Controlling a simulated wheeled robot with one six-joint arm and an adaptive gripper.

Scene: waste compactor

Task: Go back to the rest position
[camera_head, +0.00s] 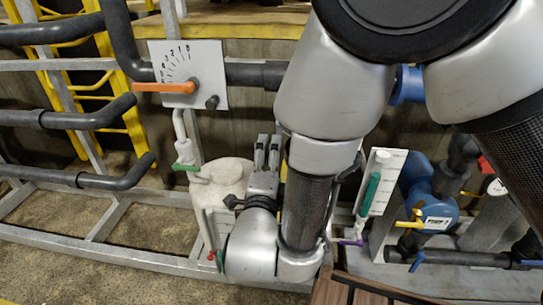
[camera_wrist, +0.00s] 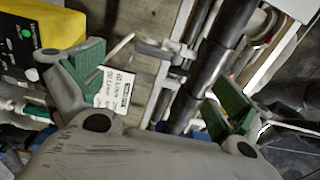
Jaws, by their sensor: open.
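My gripper (camera_head: 267,155) is in the lower middle of the head view, its two fingers pointing up the picture and away from me. It is in front of the whitish tank (camera_head: 222,185) and hides part of it. In the wrist view my gripper (camera_wrist: 155,78) has its green-padded fingers wide apart, with nothing held between them. My arm fills the upper right and folds down to the gripper.
A white scale panel (camera_head: 190,65) with an orange lever (camera_head: 165,87) stands at upper left. A metal frame (camera_head: 100,250) and dark pipes (camera_head: 75,118) lie left. The wrist view shows a yellow box (camera_wrist: 45,25).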

